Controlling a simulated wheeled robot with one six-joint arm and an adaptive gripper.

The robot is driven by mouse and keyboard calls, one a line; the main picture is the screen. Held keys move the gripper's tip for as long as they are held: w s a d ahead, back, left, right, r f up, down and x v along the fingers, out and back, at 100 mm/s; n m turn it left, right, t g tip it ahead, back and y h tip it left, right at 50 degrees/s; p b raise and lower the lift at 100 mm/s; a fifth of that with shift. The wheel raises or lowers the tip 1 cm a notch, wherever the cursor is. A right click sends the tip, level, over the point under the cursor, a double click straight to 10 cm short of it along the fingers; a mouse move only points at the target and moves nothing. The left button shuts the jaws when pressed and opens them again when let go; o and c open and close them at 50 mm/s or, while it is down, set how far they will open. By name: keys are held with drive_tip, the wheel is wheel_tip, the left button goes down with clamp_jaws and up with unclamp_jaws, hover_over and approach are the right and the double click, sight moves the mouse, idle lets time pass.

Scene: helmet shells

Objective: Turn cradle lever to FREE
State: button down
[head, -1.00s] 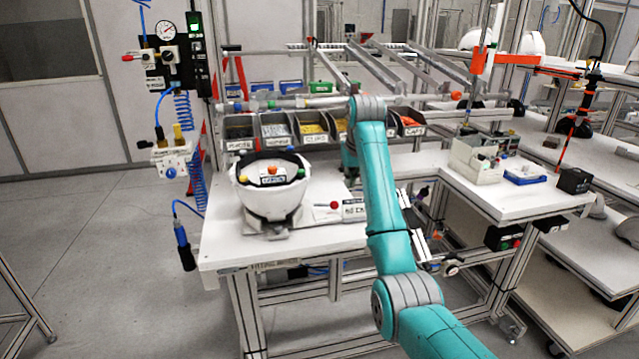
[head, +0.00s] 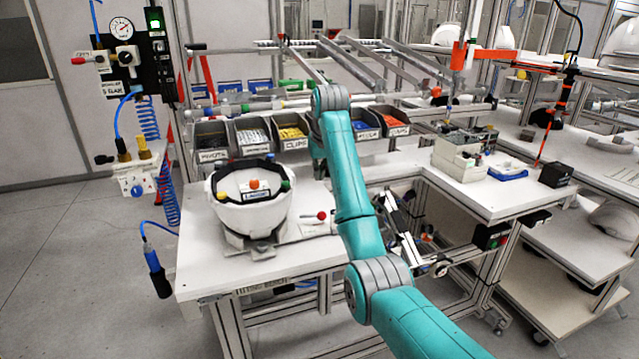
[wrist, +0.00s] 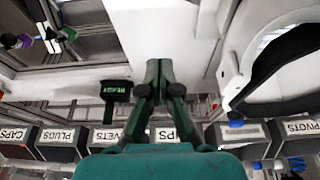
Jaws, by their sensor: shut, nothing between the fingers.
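A white helmet shell (head: 240,216), open side up with a black rim lining, sits in a grey cradle (head: 262,246) on the bench's left part. A small red knob (head: 321,215), apparently on the cradle lever, stands at a pale plate right of the cradle. The lever's setting and the plate's lettering are too small to read. My gripper (wrist: 159,65) is shut and empty in the wrist view, with the shell (wrist: 232,72) to its right. The red knob is not visible there. In the head view my gripper is hidden behind my teal arm.
Labelled parts bins (head: 265,137) line the back of the white bench (head: 205,275); they also show in the wrist view (wrist: 57,140). A small black labelled piece (wrist: 115,87) is left of my fingers. A tool (head: 155,262) hangs at the bench's left edge.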

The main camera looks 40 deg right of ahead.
drive_tip(key=x, duration=0.9)
drive_tip(key=shift+s, duration=0.1)
drive_tip(key=shift+s+a+f, duration=0.2)
drive_tip(key=shift+s+f, duration=0.05)
drive_tip(key=shift+s, duration=0.3)
drive_tip(key=shift+s+a+f, duration=0.15)
drive_tip(key=shift+s+f, duration=0.1)
drive_tip(key=shift+s, duration=0.3)
drive_tip(key=shift+s+a+f, duration=0.2)
drive_tip(key=shift+s, duration=0.35)
drive_tip(key=shift+a, duration=0.15)
